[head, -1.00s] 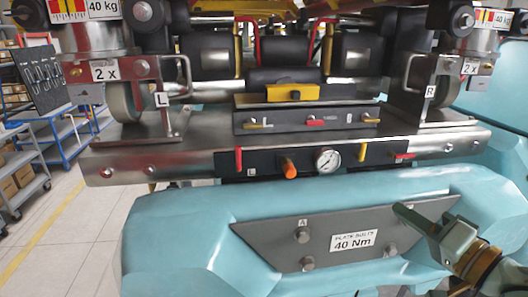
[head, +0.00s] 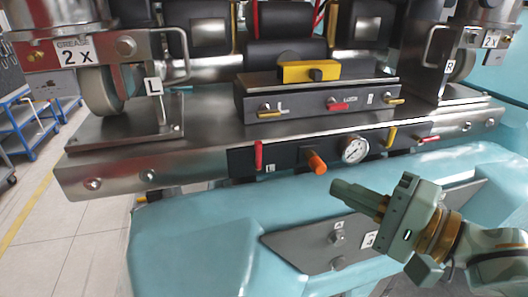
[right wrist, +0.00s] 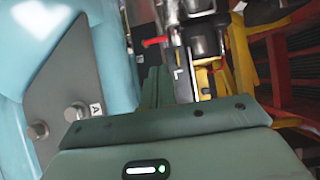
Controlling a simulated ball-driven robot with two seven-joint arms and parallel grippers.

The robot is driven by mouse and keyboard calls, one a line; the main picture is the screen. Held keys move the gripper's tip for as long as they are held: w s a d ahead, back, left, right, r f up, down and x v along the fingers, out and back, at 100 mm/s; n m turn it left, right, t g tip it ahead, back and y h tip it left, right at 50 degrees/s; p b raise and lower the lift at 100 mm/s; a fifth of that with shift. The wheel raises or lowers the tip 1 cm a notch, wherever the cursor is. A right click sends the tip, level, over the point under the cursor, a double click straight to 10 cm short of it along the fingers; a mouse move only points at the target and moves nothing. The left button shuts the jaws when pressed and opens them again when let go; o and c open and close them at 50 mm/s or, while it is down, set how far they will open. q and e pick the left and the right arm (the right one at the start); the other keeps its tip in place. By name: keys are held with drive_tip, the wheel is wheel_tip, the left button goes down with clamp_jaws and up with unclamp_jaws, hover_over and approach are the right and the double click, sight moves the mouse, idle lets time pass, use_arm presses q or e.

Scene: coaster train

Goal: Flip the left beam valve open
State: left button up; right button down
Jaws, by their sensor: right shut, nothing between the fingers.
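The left beam valve (head: 258,155) has a red lever standing upright at the left end of the dark panel (head: 290,163), above a small L label (head: 270,168). My right gripper (head: 338,187) is shut and empty. In the head view its fingertips point left, below and to the right of the orange knob (head: 317,163), apart from the valve. In the right wrist view, the closed fingers (right wrist: 155,88) point toward a red lever (right wrist: 155,41) and an L mark (right wrist: 178,73); I cannot tell for sure that this is the same valve. My left gripper is not in view.
The panel also carries a pressure gauge (head: 354,149), a yellow lever (head: 391,137) and a horizontal red lever (head: 428,139). A block with small levers (head: 320,97) sits above. The turquoise body (head: 190,240) and grey bolt plate (head: 300,246) lie below. Free space lies before the panel.

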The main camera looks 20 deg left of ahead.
sight(261, 151)
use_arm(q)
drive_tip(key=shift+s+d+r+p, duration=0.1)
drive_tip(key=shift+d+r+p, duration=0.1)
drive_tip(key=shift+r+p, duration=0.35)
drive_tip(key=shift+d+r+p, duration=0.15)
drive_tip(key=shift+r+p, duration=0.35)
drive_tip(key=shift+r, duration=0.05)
use_arm(e)
drive_tip(key=x, duration=1.3)
drive_tip(key=shift+w+a, duration=0.15)
drive_tip(key=shift+a, duration=0.25)
drive_tip(key=shift+d+r, duration=0.1)
